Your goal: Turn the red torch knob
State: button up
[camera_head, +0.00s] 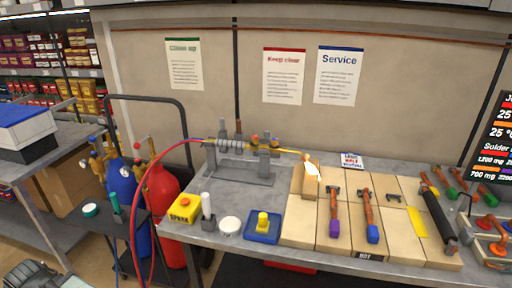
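The torch (290,151) lies roughly level across a grey stand (240,170) at the back of the workbench, its thin brass tip pointing right. A small reddish knob (275,141) shows near the stand's right post. Another small orange-brown knob (254,139) shows just left of it. Both are too small to read their turned position. A red hose (146,175) and a blue hose run from the torch's left end. A pale white shape (312,169) shows at the tip. My gripper is not recognisable in this view.
A yellow button box (184,208), a white round tub (230,226) and a blue-and-yellow block (263,226) stand along the front left edge. Wooden boards (300,226) with several tools fill the right. Red (168,205) and blue (122,182) cylinders stand left of the bench.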

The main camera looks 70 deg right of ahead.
aim_at(255, 139)
jog(key=k, duration=1.1)
jog(key=z, duration=0.4)
jog(key=i, duration=1.95)
jog(key=u, duration=0.4)
